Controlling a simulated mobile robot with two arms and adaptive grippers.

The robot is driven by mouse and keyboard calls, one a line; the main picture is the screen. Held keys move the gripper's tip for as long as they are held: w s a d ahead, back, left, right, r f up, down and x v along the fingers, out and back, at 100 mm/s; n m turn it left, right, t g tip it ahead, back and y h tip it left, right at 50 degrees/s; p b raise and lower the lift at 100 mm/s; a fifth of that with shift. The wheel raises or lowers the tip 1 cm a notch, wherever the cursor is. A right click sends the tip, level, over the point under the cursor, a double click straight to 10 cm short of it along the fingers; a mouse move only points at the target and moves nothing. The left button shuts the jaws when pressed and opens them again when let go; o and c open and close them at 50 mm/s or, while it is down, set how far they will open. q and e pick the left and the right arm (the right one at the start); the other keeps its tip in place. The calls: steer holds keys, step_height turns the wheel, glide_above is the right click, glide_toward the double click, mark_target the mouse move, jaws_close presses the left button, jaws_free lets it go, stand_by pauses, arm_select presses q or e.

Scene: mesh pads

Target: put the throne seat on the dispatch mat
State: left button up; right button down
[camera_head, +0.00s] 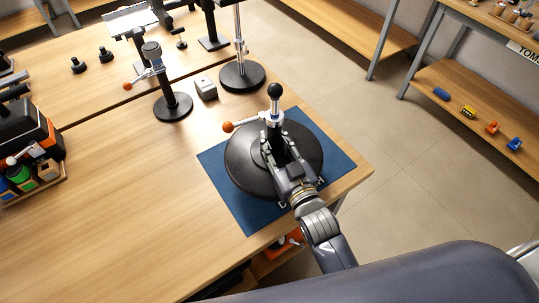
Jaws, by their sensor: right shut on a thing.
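The throne seat seems to be the dark piece (243,168) with a wide round base, an upright post, a silver collar, a black ball on top and an orange-knobbed lever. Its base is over the blue dispatch mat (247,217) at the table's corner, within most of the mat's outline. I cannot tell whether it rests on the mat or hangs just above. My right gripper (273,150) comes from the lower right and is shut on the post above the base; its fingers hide part of the post. My left gripper is out of view.
A smaller stand with an orange knob (173,106), a grey block (205,88) and a tall post stand (241,77) are behind the mat. Dark equipment (24,134) and coloured jars are at the left. The table's (125,215) middle is clear. Shelves stand across the floor.

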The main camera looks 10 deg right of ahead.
steer(key=w, duration=0.1)
steer(key=w+d, duration=0.1)
steer(key=w, duration=0.1)
steer(key=shift+r, duration=0.15)
steer(key=shift+w+d, duration=0.25)
steer(key=shift+w, duration=0.1)
step_height(320, 180, down, 3)
steer(key=shift+w+f+p, duration=0.1)
steer(key=shift+f+p, duration=0.1)
steer(key=shift+p, duration=0.1)
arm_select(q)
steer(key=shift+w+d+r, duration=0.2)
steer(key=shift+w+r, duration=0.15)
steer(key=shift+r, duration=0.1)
arm_select(e)
steer(key=shift+f, duration=0.1)
steer(key=shift+f, duration=0.15)
steer(key=c, duration=1.2)
jaws_free()
steer(key=shift+f, duration=0.2)
steer(key=shift+c, duration=0.2)
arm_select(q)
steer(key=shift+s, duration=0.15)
